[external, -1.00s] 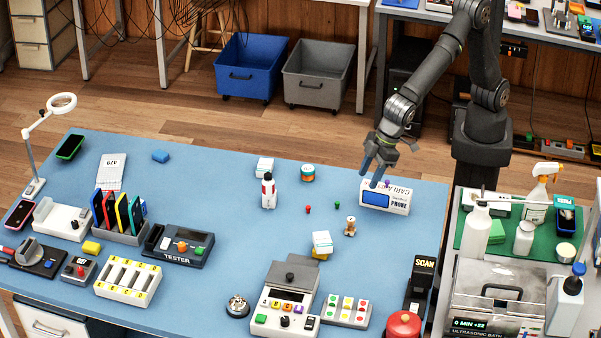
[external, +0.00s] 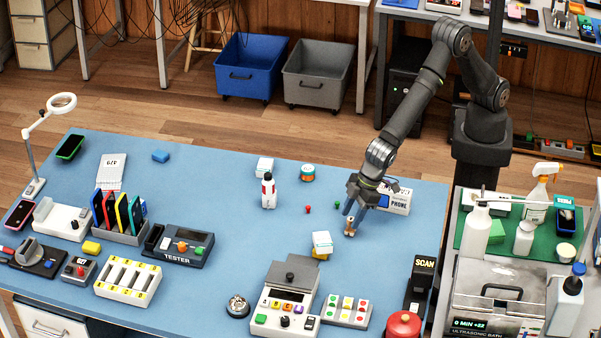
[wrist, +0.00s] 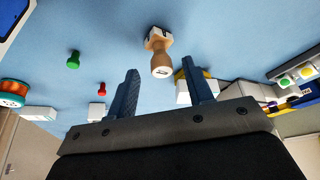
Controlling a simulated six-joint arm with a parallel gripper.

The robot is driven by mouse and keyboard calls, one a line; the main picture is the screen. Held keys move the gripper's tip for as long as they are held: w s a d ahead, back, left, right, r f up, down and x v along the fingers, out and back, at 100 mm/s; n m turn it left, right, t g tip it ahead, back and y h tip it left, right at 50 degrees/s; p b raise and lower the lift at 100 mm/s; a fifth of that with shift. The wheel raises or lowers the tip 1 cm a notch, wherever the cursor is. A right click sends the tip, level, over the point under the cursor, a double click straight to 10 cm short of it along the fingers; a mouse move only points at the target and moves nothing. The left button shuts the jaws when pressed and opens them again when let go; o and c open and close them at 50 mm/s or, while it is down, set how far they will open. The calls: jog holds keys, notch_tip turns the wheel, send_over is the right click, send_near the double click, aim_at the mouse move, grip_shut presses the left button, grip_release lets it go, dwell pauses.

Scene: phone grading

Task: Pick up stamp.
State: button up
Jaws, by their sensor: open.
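The stamp (external: 349,228) stands upright on the blue table mat, with a wooden handle and a pale base. It also shows in the wrist view (wrist: 161,62), beyond and between my fingertips. My gripper (external: 353,216) is open and empty, pointing down at the stamp from just above it and partly covering it in the external view. Its two blue-grey fingers also show in the wrist view (wrist: 162,78), spread to either side of the stamp's handle. I cannot tell whether a finger touches it.
A white and yellow block stack (external: 322,245) stands close in front of the stamp. The phone box (external: 397,202) is behind it to the right. Small red (external: 308,209) and green (wrist: 73,60) pegs stand nearby. A white bottle (external: 268,191) is farther left. Open mat lies left of centre.

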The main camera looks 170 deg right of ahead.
aim_at(351, 219)
jog(key=shift+x, duration=1.8)
jog(key=shift+a, duration=0.15)
grip_shut()
